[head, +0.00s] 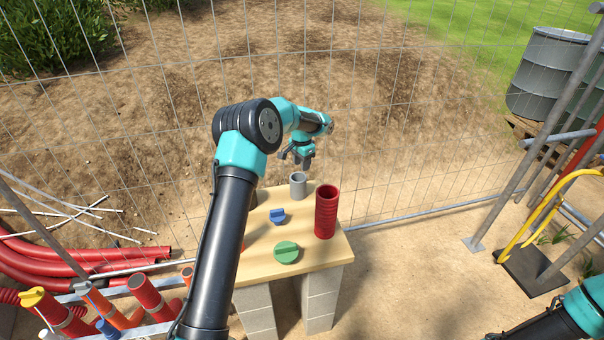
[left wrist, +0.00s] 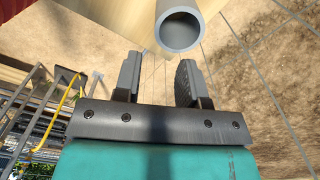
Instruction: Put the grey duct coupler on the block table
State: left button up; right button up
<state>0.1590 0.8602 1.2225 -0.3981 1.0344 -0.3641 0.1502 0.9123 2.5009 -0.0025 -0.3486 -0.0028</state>
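The grey duct coupler (head: 298,186), a short open tube, stands upright near the back edge of the block table (head: 318,258). My left gripper (head: 296,160) is above and just behind the coupler, apart from it. In the left wrist view the left gripper (left wrist: 160,78) is open with nothing between its fingers, and the coupler (left wrist: 178,32) shows its open round end just beyond the fingertips. The table's wooden top (left wrist: 105,18) shows behind it. My right gripper is not in view; only part of my right arm shows at bottom right.
A tall red ribbed tube (head: 326,212) stands right of the coupler. A blue piece (head: 277,216) and a green round piece (head: 286,252) lie on the tabletop. My left arm hides the table's left side. A wire fence (head: 400,130) runs behind the table.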

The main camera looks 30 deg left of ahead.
pick_arm(q)
jog(key=shift+r, duration=0.95)
jog(key=shift+d, duration=0.1)
jog(key=s+d+f+m+t+h, duration=0.1)
jog(key=s+d+m+t+h, duration=0.2)
jog(key=d, duration=1.3)
jog(key=s+d+f+m+t+h, duration=0.15)
jog(key=s+d+m, duration=0.3)
jog(key=d, duration=1.25)
jog(key=s+a+f+n+g, duration=0.1)
jog(key=s+a+f+n, duration=0.3)
jog(key=s+f, duration=0.3)
jog(key=s+a+f+n+g, duration=0.1)
jog(key=s+a+f+n, duration=0.3)
jog(key=s, duration=0.9)
jog(key=s+a+f+n+g, duration=0.1)
jog(key=s+a+f+n, duration=0.3)
jog(key=s+f, duration=0.6)
jog(key=shift+s+a+f+n+g+y, duration=0.15)
jog(key=shift+s+a+n+g+y, duration=0.15)
jog(key=shift+s+n, duration=0.45)
jog(key=shift+w, duration=0.25)
